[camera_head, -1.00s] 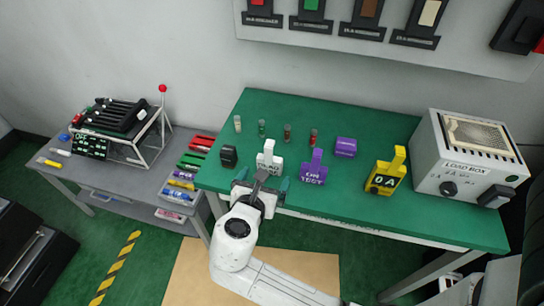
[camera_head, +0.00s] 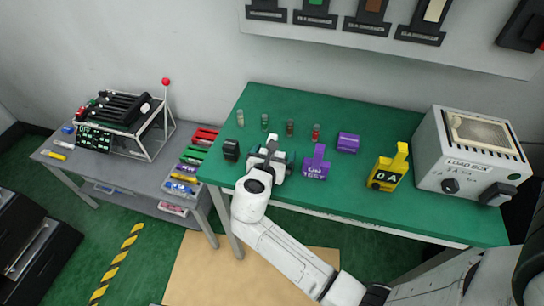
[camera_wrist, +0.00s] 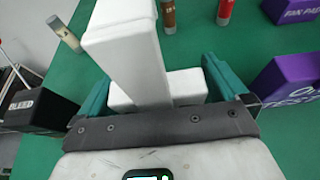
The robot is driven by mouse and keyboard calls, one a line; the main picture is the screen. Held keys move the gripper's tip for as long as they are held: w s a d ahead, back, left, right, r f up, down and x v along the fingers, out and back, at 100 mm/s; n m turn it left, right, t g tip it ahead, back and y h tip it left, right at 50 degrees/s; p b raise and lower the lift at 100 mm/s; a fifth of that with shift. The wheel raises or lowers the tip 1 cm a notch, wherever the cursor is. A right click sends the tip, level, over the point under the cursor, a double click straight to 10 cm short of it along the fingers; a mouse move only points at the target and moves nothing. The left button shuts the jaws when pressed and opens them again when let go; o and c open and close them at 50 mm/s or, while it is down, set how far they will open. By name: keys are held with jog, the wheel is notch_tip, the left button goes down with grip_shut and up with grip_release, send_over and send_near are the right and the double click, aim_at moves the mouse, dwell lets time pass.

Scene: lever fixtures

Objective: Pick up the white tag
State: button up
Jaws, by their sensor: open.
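The white tag (camera_wrist: 125,50) has a tall upright handle on a wide white base. In the wrist view it stands on the green table between the two teal fingers of my gripper (camera_wrist: 157,88). The fingers are apart, with the left one beside the base's left end and the right one beside its right end. Whether either finger touches it, I cannot tell.
The green table (camera_head: 350,206) also holds a purple tag (camera_head: 315,163) just right, a black block (camera_head: 231,150) just left, and several small cylinders behind. Further right are a purple block (camera_head: 348,142), a yellow tag (camera_head: 388,170) and the load box (camera_head: 468,155).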

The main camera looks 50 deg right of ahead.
jog(key=c, duration=1)
